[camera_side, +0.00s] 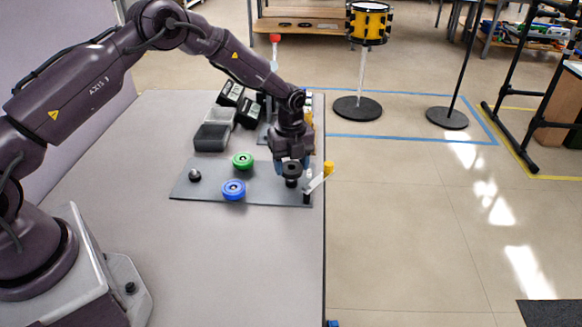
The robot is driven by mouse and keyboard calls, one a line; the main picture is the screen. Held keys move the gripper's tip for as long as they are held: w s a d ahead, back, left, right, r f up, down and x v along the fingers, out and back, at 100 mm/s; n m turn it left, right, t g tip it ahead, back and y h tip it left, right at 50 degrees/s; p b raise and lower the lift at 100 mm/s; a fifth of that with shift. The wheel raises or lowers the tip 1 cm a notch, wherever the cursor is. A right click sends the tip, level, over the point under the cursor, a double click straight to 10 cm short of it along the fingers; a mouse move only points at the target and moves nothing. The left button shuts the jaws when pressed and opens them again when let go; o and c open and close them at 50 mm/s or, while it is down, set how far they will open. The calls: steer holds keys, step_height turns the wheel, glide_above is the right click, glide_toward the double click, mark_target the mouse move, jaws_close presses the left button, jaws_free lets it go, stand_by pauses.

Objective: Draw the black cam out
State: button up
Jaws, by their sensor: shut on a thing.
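The black cam (292,169) is at the right part of the grey plate (210,177), directly under my gripper (291,163). My gripper points down and is shut on the black cam. The cam's lower side is over a dark post or base, and I cannot tell whether they touch. A green cam (243,160) and a blue cam (233,190) sit on the plate to the left. A small black knob (195,176) stands at the plate's left end.
A crank with a pale arm and yellow knob (328,168) stands close to the right of my gripper, near the table edge. Dark grey bins (211,138) and black-and-green boxes (232,94) stand behind the plate. The table front (220,260) is clear.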

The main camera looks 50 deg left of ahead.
steer(key=shift+r, duration=0.6)
steer(key=shift+r, duration=1.5)
